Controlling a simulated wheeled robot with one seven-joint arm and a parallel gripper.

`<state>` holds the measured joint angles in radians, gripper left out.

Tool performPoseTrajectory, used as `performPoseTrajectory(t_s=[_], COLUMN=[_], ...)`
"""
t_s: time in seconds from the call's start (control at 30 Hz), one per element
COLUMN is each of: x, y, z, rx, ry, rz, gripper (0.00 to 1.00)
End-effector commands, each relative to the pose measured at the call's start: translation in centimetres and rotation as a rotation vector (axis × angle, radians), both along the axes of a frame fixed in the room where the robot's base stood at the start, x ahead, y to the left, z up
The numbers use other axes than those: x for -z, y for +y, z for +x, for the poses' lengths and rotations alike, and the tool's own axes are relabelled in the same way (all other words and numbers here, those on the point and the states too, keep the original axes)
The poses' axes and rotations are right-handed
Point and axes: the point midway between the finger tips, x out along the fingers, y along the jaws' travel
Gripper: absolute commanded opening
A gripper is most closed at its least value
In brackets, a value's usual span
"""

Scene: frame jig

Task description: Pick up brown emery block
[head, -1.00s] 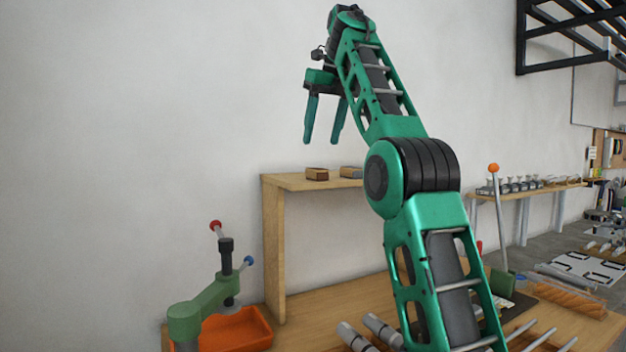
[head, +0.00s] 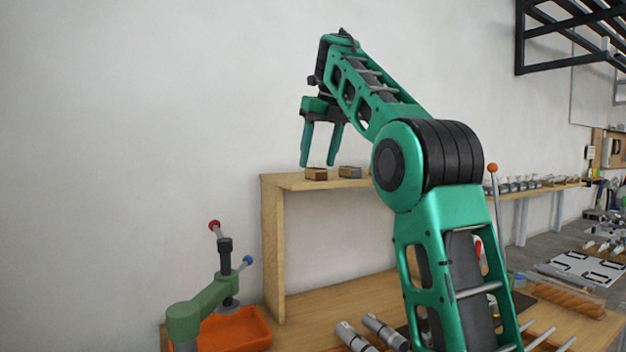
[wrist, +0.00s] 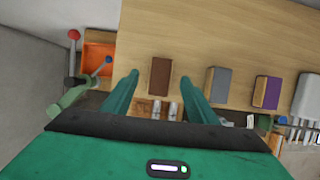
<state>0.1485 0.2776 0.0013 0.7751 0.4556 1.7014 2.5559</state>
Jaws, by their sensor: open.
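The brown emery block (head: 316,174) lies on the wooden shelf near its left end. The wrist view also shows my gripper (wrist: 158,78) open. Whether the fingertips reach down beside the block is hard to tell.
The shelf (head: 274,181) stands above a bench. A green press (head: 200,305) with an orange tray (head: 240,330) stands at lower left.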

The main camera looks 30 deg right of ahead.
Motion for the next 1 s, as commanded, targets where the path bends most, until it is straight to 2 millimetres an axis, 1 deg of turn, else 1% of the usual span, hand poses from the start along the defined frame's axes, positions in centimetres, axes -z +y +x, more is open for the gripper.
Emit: performPoseTrajectory(t_s=[0.1, 0.23, 0.53, 0.57, 0.6, 0.67, 0.7, 0.73, 1.0], x=[1.5, 2.6, 2.9, 2.9, 2.9, 2.9, 2.9, 2.9, 2.9], y=[-0.1, 0.0, 0.0, 0.0, 0.0, 0.0, 0.0, 0.0, 0.0], z=[0.5, 1.0, 1.2, 1.2, 1.2, 1.2, 1.2, 1.2, 1.2], rx=[0.001, 0.000, 0.000, 0.000, 0.000, 0.000, 0.000, 0.000, 0.001], ry=[0.001, 0.001, -0.001, -0.001, -0.001, -0.001, -0.001, -0.001, -0.001], rz=[-0.001, -0.001, -0.001, -0.001, -0.001, -0.001, -0.001, -0.001, -0.002], gripper=[0.53, 0.53, 0.53, 0.46, 0.36, 0.22, 0.12, 0.08, 0.08])
